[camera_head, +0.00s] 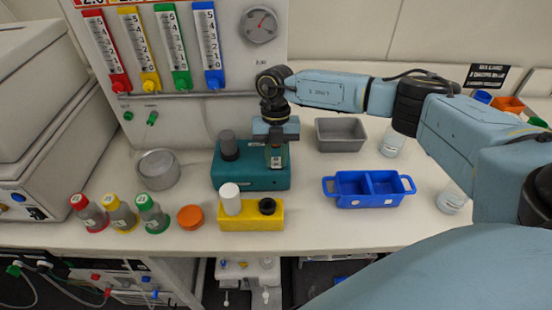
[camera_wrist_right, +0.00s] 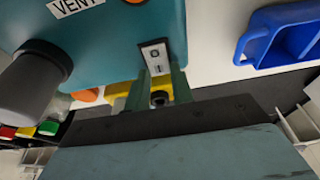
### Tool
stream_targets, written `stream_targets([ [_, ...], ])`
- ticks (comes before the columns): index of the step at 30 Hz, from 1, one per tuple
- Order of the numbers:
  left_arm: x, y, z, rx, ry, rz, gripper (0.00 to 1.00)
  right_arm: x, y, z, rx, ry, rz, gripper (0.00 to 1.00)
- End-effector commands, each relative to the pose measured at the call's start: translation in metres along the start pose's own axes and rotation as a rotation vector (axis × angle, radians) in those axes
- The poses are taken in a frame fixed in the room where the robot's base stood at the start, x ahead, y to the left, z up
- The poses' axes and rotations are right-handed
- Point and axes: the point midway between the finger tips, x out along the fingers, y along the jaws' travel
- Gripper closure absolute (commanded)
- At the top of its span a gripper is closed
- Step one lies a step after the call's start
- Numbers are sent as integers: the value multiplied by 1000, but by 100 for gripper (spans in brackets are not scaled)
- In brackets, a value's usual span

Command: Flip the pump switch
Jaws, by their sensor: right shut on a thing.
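The pump is a teal box (camera_head: 232,176) on the bench, with a dark grey cylinder on top; its teal body (camera_wrist_right: 110,25) also fills the upper left of the right wrist view. The pump switch (camera_wrist_right: 155,57) is a small pale plate marked O and I in a dark frame on the pump's edge. My right gripper (camera_head: 276,156) reaches down over the pump's right side. Its fingers (camera_wrist_right: 158,88) are at the switch and shut on it; the contact is partly hidden. Which way the switch is set, I cannot tell. My left gripper is out of view.
A yellow block (camera_head: 240,224) with a white cylinder stands in front of the pump. A blue two-part tray (camera_head: 370,201) and a grey bin (camera_head: 341,147) lie to the right. Capped bottles (camera_head: 121,214) and an orange disc (camera_head: 190,217) are front left. A flowmeter panel (camera_head: 237,75) stands behind.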

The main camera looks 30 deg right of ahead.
Motion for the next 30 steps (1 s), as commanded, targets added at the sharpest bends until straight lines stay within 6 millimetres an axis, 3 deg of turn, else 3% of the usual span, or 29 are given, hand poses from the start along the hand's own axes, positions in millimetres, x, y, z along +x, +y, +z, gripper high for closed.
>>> stream_targets([
  [9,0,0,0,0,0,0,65,-1,0,0,0,7,1,99],
  [10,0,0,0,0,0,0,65,-1,0,0,0,7,1,74],
  [15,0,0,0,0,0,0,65,-1,0,0,0,7,1,55],
  [30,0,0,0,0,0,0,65,0,0,0,-1,2,0,55],
])
